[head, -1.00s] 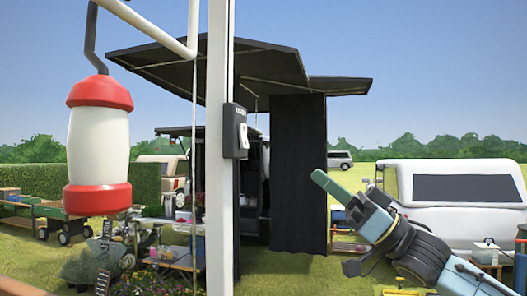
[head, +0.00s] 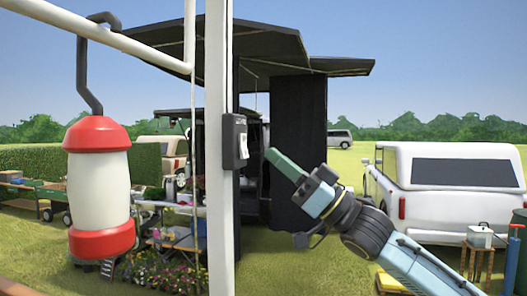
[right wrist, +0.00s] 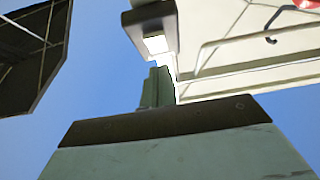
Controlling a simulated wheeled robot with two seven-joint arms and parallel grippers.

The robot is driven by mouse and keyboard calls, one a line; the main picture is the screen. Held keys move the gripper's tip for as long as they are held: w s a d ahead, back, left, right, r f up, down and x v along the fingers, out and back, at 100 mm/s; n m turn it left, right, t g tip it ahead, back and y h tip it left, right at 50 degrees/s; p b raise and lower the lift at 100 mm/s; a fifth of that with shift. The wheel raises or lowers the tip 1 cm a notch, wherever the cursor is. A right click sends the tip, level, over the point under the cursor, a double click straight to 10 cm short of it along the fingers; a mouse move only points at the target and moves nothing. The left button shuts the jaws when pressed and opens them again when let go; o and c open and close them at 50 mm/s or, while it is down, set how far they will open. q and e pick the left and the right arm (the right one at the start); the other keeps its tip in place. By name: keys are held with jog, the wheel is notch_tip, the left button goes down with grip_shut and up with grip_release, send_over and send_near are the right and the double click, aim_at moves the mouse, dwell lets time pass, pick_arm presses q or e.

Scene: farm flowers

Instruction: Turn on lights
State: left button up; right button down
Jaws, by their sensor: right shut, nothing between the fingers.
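A light switch (head: 236,142), a dark box with a white rocker, is mounted on the white post (head: 219,60). It also shows at the top of the right wrist view as a dark box (right wrist: 152,27) with a bright white rocker. A red and white lantern (head: 101,186) hangs from a dark hook at the left and does not look lit. My right gripper (head: 270,154) is shut and empty, its green fingertips pointing up and left, just right of the switch. In the right wrist view a small gap seems to separate the fingertips from the rocker. My left gripper is not in view.
A white horizontal bar (head: 100,35) crosses the upper left. Behind the post stands a dark canopy (head: 225,42) with a black curtain (head: 299,150). A white vehicle (head: 445,185), flowers (head: 160,274) and a stool (head: 478,252) stand farther off on grass.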

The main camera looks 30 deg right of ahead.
aim_at(246, 150)
jog(key=shift+w+a+f+p, duration=0.2)
jog(key=shift+w+a+p, duration=0.35)
jog(key=shift+w+a, duration=0.55)
jog(key=shift+w+d+f, duration=0.1)
